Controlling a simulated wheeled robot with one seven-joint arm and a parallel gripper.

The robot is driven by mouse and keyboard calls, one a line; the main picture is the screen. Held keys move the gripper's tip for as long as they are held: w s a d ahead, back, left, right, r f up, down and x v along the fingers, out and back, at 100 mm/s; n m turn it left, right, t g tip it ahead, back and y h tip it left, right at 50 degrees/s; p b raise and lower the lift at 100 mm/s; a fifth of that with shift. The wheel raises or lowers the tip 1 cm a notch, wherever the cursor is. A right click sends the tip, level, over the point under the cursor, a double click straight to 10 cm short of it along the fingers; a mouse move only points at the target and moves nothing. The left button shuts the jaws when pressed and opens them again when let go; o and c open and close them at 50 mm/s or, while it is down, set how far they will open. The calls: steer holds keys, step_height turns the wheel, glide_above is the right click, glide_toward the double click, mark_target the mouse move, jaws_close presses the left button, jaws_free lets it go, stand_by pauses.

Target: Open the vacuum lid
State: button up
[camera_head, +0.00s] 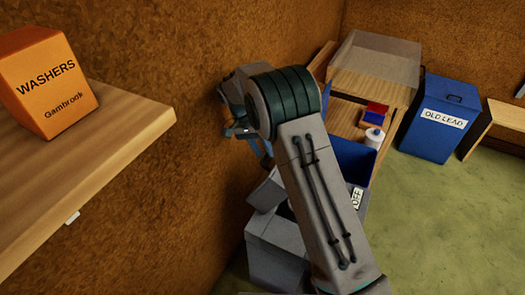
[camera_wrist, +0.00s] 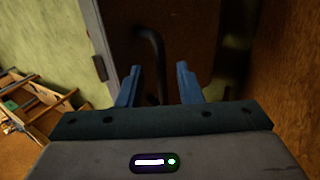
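A grey, box-shaped unit (camera_head: 275,250), which may be the vacuum, stands on the floor below my arm in the head view. My arm covers much of it, and I cannot make out which part is its lid. My gripper (camera_wrist: 158,88) is open in the wrist view, with two blue fingers spread apart. A dark curved bar or hose (camera_wrist: 153,50) shows between and beyond the fingers; I cannot tell whether they touch it. In the head view my gripper is mostly hidden behind my arm, near the brown wall.
A shelf (camera_head: 110,135) with an orange washers box (camera_head: 45,85) juts out at left. A blue bin (camera_head: 352,160) stands right of my arm. A blue "OLD LEAD" bin (camera_head: 438,120) and a wooden bench (camera_head: 345,85) are further back. Green floor (camera_head: 430,220) is clear at right.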

steer(key=s+d+r+b, duration=0.1)
steer(key=s+d+r, duration=0.2)
steer(key=d+r, duration=0.7)
steer(key=shift+d+r, duration=0.15)
steer(key=shift+d, duration=0.55)
steer(key=shift+w, duration=0.1)
